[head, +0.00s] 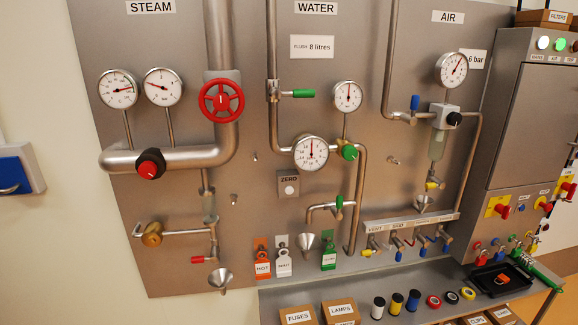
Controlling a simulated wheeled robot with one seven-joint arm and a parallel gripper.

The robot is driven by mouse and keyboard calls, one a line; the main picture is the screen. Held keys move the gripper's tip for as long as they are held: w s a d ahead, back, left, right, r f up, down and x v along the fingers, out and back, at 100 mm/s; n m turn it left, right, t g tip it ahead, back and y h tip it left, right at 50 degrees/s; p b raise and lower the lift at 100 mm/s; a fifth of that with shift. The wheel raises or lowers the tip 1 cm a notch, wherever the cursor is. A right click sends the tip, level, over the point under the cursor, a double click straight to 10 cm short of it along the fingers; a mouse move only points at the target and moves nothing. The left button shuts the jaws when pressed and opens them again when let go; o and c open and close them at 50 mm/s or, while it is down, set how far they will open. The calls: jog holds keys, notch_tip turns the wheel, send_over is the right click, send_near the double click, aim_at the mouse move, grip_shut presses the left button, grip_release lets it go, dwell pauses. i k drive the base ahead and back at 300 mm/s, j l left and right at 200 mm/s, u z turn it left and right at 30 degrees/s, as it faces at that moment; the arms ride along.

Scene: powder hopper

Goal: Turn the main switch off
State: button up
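A grey control cabinet (536,120) stands at the right edge of the head view. On its lower panel are red rotary handles on yellow plates: one on the left (499,207) and one at the far right (568,188), partly cut by the picture edge. A third red knob (546,206) sits between them. The small labels by them are too small to read, so I cannot tell which one is the main switch or its position. My gripper does not show in this view.
A steel wall panel (100,55) carries STEAM, WATER and AIR pipes, gauges and valves, including a red handwheel (221,100). Below the cabinet, a black tray (503,281) and several tape rolls lie on a shelf. Boxes labelled FUSES (298,315) and LAMPS (341,310) stand at the bottom.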

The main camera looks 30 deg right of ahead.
aim_at(502, 210)
jog(key=z, duration=1.7)
